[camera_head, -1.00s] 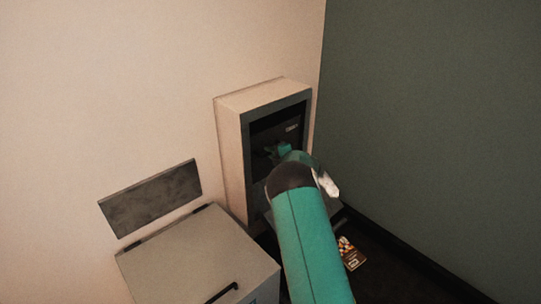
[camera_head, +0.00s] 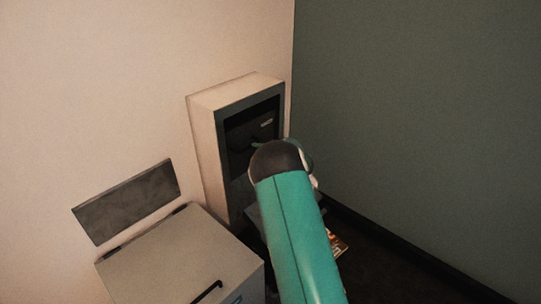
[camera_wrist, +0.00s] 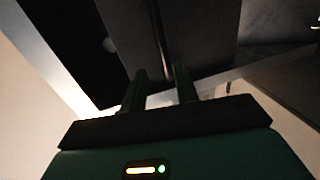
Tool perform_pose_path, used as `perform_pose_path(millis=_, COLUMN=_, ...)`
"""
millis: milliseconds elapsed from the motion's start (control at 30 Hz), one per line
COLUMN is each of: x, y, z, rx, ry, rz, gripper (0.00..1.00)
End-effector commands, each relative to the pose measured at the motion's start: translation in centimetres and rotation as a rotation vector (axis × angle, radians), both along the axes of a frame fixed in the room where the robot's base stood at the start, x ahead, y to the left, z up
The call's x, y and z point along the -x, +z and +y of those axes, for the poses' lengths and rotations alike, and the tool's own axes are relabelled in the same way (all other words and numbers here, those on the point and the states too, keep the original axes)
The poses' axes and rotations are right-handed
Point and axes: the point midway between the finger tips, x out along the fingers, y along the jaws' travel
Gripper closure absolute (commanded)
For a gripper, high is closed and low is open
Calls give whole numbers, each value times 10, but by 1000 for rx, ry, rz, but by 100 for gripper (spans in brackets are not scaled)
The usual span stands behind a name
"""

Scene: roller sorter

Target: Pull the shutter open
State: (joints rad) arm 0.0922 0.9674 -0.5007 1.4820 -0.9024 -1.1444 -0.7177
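The shutter (camera_head: 242,132) is a dark panel with a small pale label, set in the recess of a beige cabinet (camera_head: 210,150) against the wall. My arm covers its lower right part. My gripper is mostly hidden behind my arm in the head view. In the wrist view my gripper (camera_wrist: 161,76) has its two dark green fingers apart. A dark bar (camera_wrist: 159,35), which looks like the shutter's handle, runs down toward the gap between the fingertips. I cannot tell whether the fingers touch it.
A grey box (camera_head: 180,255) with a dark handle stands at the front left. A grey plate (camera_head: 125,202) is on the wall above it. A green wall (camera_head: 420,130) closes the right side. A colourful printed item (camera_head: 338,244) lies low behind my arm.

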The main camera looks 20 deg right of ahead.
Motion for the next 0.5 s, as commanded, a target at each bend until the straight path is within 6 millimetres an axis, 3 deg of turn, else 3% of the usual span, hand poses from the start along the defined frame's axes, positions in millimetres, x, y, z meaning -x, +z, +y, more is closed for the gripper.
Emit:
perform_pose_path(millis=200, x=41, y=10, z=-17, rx=-1, ry=-2, rz=-1, gripper=70)
perform_pose_path(millis=500, x=62, y=14, z=-25, rx=0, ry=0, rz=-1, gripper=70)
